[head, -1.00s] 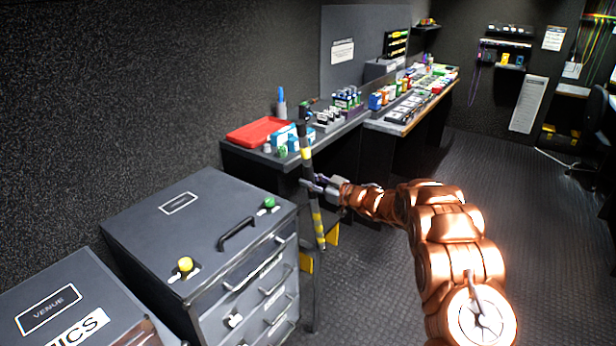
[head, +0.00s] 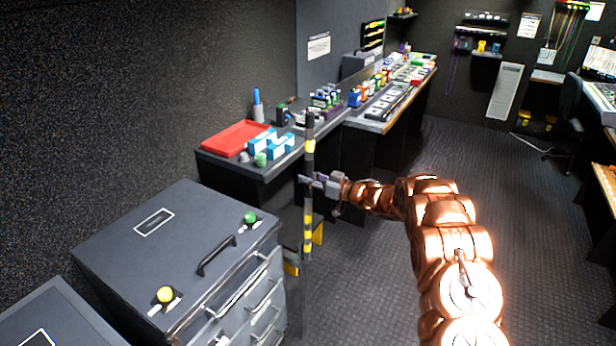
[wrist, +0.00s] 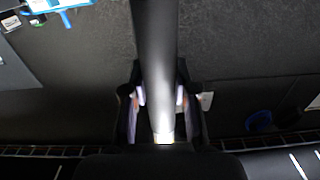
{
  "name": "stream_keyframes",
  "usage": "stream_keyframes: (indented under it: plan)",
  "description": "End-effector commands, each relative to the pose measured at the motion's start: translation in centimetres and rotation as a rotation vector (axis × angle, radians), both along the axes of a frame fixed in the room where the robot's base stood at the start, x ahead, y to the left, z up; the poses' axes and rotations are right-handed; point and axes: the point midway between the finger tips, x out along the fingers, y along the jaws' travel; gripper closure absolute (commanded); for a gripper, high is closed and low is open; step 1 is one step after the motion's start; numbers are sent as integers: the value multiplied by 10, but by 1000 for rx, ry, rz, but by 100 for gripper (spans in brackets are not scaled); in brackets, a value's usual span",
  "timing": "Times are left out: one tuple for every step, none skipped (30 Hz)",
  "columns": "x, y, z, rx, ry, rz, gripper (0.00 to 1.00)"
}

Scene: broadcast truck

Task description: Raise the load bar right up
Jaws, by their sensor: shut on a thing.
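The load bar (head: 308,205) is a dark bar with yellow bands. In the head view it stands nearly upright beside the front corner of the bench and the drawer cabinet. My gripper (head: 311,181) is shut on the bar around its middle.
A grey drawer cabinet (head: 185,250) with a green and a yellow knob on top stands at left. Behind the bar is a bench (head: 262,172) with a red tray (head: 238,138) and small blue boxes (head: 270,145).

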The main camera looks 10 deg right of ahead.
Motion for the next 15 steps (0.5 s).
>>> stream_keyframes:
  plan:
    - [1,-1,1,1,0,-4,100]
    - [1,-2,1,2,0,-6,100]
    - [2,-3,1,2,0,-8,100]
    - [2,-4,1,1,-1,-9,100]
    - [2,-5,1,1,-1,-10,100]
    - [2,-6,1,1,-1,-12,100]
    - [2,-7,1,2,-1,-13,100]
    - [2,-8,2,2,-1,-14,71]
    - [2,-8,2,2,-1,-16,67]
    - [2,-9,2,2,-1,-16,64]
    - [2,-9,2,2,-1,-17,61]
    - [2,-10,2,2,-1,-17,56]
    - [2,-10,2,2,-1,-17,53]
    - [2,-10,2,1,-2,-16,50]
    - [2,-10,2,1,-2,-16,47]
